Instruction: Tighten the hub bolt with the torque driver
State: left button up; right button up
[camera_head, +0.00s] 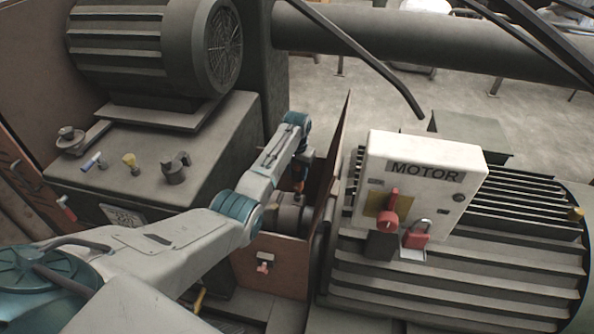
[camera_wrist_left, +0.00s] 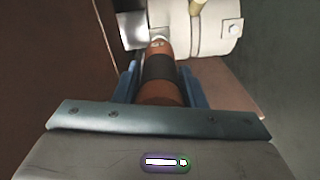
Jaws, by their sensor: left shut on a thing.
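My left gripper (camera_wrist_left: 160,92) is shut on the torque driver (camera_wrist_left: 160,70), an orange cylinder with a dark band. In the head view the driver (camera_head: 299,180) shows only as a small orange piece below my left wrist. The hub (camera_wrist_left: 210,25) is a pale round body just beyond the driver's tip; it also shows in the head view (camera_head: 289,216) between the brown guard panels. A bolt head (camera_wrist_left: 233,29) shows on the hub's right side. The driver's tip is close to a light metal part left of the hub; I cannot tell whether they touch. My right gripper is not in view.
Brown guard panels (camera_head: 335,165) stand close around the hub. A white MOTOR box (camera_head: 418,180) with a red padlock (camera_head: 416,236) stands to the right on a ribbed motor. Small tools and parts lie on the grey bench (camera_head: 215,150) at left.

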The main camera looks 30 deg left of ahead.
pick_arm(q)
jog(key=shift+p, duration=0.35)
dwell(0.4)
jog(key=shift+f+b, duration=0.3)
jog(key=shift+f, duration=0.2)
dwell(1.0)
jog(key=shift+p, duration=0.45)
dwell(0.5)
jog(key=shift+f+p, duration=0.3)
jog(key=shift+p, duration=0.15)
dwell(0.9)
jog(key=shift+w+r+p, duration=0.1)
jog(key=shift+r+p, duration=0.65)
jog(key=shift+p, duration=0.15)
jog(key=shift+r+p, duration=2.25)
jog(key=shift+p, duration=0.05)
jog(key=shift+f, duration=0.1)
